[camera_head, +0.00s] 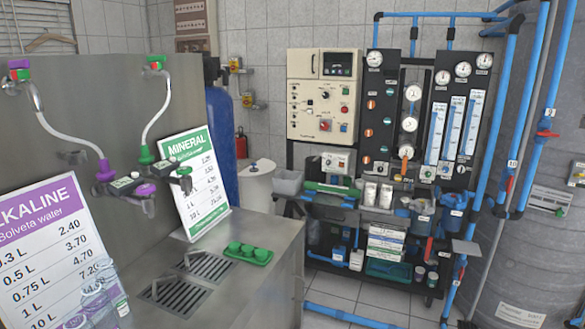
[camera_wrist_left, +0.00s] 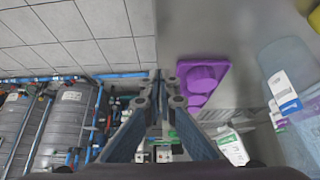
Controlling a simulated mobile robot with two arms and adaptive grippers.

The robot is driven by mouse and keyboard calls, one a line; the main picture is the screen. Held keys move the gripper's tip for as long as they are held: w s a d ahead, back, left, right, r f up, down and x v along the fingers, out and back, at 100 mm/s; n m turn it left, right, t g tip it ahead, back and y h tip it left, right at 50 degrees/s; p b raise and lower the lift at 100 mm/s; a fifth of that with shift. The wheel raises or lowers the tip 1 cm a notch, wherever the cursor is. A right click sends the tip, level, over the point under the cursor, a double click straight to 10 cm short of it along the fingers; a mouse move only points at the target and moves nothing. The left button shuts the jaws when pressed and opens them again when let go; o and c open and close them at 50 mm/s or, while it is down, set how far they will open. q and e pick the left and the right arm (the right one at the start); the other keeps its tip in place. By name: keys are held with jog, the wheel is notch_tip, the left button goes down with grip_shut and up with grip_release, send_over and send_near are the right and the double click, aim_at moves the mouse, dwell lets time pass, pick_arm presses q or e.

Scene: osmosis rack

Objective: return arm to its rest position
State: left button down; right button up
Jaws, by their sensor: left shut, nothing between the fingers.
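My left gripper (camera_wrist_left: 160,92) shows in the left wrist view, with its two dark fingers closed together and nothing between them. It hangs in front of the scene, and a purple tray with round holders (camera_wrist_left: 201,78) shows just right of its fingertips. I cannot tell how far apart they are. Neither arm can be made out in the head view, and my right gripper is not in view. The arm's rest position is not marked in either view.
A steel counter (camera_head: 272,262) carries a green cup tray (camera_head: 248,253), a mineral sign (camera_head: 192,178) and clear bottles (camera_head: 98,300). Dispensing taps (camera_head: 118,183) project from its panel. The osmosis rack (camera_head: 300,120), blue pipes (camera_head: 490,130) and a grey tank (camera_head: 540,240) stand beyond.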

pick_arm(q)
jog(key=s+d+f+n+g+y, duration=0.1)
jog(key=s+d+f, duration=0.1)
jog(key=s+d, duration=0.5)
jog(key=s+d+f+n+g+y, duration=0.1)
jog(key=s+d+f+g, duration=0.15)
jog(key=s, duration=0.95)
notch_tip(320, 180, down, 27)
jog(key=s, duration=0.1)
jog(key=s+a+f+g, duration=0.1)
jog(key=s+a+f, duration=0.1)
jog(key=s+f, duration=0.6)
jog(key=s+a+f, duration=0.1)
jog(key=s+f, duration=0.7)
jog(key=s, duration=0.1)
jog(key=shift+s+a+g+y, duration=0.2)
jog(key=shift+a+g+y, duration=0.1)
jog(key=shift+a+g, duration=0.05)
